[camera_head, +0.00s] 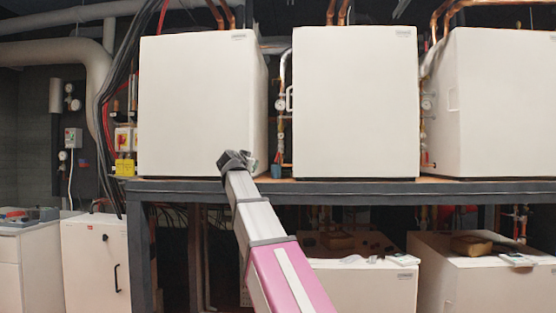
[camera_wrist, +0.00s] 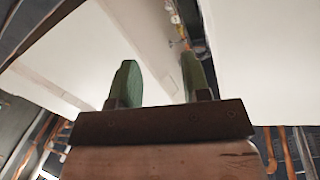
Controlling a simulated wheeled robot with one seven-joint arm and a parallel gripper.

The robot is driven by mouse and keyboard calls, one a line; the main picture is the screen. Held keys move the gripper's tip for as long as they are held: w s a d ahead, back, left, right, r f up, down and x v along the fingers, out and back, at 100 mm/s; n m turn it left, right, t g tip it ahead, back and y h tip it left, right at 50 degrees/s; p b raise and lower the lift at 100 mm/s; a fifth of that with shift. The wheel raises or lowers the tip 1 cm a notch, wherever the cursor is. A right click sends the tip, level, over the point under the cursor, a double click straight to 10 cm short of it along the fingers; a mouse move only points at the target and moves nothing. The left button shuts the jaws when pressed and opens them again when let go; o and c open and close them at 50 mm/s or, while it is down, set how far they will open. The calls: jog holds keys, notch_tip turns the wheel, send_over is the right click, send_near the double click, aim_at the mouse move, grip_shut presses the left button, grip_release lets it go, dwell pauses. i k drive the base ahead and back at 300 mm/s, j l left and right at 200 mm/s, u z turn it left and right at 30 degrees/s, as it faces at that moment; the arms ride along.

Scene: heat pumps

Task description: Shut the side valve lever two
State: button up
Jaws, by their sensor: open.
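Pipe fittings with a round gauge (camera_head: 280,104) and small red and blue parts run up the gap between the left and middle white heat pumps. I cannot make out a valve lever clearly or tell which is lever two. My gripper (camera_wrist: 160,78) is open and empty, its two green fingers apart. In the wrist view it points up towards the gap, where small yellow and red fittings (camera_wrist: 177,22) show beyond the fingers. In the head view my wrist is in front of the left pump's lower right corner and hides its own fingers.
The left heat pump (camera_head: 195,105), middle heat pump (camera_head: 355,100) and right heat pump (camera_head: 505,100) stand on a dark steel shelf (camera_head: 350,192). More fittings (camera_head: 427,105) sit in the right gap. White units (camera_head: 365,285) stand below. The gap is narrow.

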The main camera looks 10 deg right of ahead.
aim_at(280, 146)
jog(key=i+l, duration=0.75)
jog(key=i, duration=0.1)
